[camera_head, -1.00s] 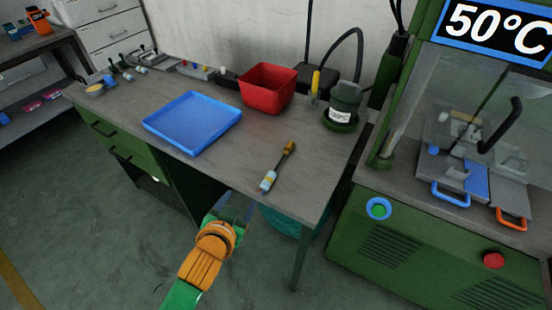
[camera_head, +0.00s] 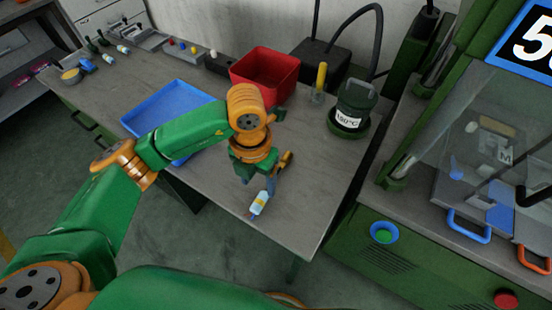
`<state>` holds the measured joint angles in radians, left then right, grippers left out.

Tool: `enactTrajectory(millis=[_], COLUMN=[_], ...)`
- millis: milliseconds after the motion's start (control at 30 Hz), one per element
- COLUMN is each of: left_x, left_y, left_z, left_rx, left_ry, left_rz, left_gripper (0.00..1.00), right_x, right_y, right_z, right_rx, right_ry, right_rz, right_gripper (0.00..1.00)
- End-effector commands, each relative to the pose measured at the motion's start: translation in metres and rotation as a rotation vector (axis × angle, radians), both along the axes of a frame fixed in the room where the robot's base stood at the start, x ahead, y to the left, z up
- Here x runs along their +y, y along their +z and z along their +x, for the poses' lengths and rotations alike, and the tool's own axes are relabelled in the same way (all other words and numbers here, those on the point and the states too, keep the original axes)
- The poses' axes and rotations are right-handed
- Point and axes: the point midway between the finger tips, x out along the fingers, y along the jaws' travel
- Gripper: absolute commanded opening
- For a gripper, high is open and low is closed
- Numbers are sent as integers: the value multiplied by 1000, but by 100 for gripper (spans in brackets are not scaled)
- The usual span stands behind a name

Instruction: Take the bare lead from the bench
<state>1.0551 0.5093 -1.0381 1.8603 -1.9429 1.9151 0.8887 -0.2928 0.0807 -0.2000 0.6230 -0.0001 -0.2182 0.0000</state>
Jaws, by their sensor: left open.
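The bare lead lies on the grey bench (camera_head: 310,215) near its front right part. Its pale blue and white end (camera_head: 259,203) shows just below my left gripper, and its orange-brown end (camera_head: 286,158) shows to the upper right. The middle of the lead is hidden behind the gripper. My left gripper (camera_head: 257,185) points down over the lead with its fingers open, one on each side of it. I cannot tell whether the fingers touch the lead. My right gripper is not in view.
A blue tray (camera_head: 150,118) lies left of my arm, partly covered by it. A red bin (camera_head: 265,75) and a green pot marked in °C (camera_head: 350,108) stand behind. A green machine (camera_head: 400,245) with blue and orange handles is at the right. The bench's front right is clear.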

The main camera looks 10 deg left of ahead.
Motion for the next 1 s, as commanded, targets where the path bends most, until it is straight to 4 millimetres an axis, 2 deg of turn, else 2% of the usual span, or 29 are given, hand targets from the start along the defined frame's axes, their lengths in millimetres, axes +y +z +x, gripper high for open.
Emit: enactTrajectory(millis=[167, 300, 400, 633, 667, 900, 1000], left_x=[3, 0, 0, 0, 0, 0, 0], left_y=[-20, -47, -64, -70, -70, -70, -69], left_z=[0, 3, 3, 3, 3, 3, 3], left_rx=[4, 6, 2, -1, -1, 0, 0], left_ry=[7, 4, 4, 1, 1, 1, 1], left_rz=[19, 17, 16, 13, 13, 12, 12], left_gripper=[66, 66, 66, 66, 64, 0, 0], right_x=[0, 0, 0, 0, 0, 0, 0], right_y=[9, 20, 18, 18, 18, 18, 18], right_z=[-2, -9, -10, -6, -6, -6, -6], right_rx=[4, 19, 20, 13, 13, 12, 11], right_ry=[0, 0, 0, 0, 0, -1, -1], right_rz=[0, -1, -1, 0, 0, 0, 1], right_gripper=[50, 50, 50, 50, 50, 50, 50])
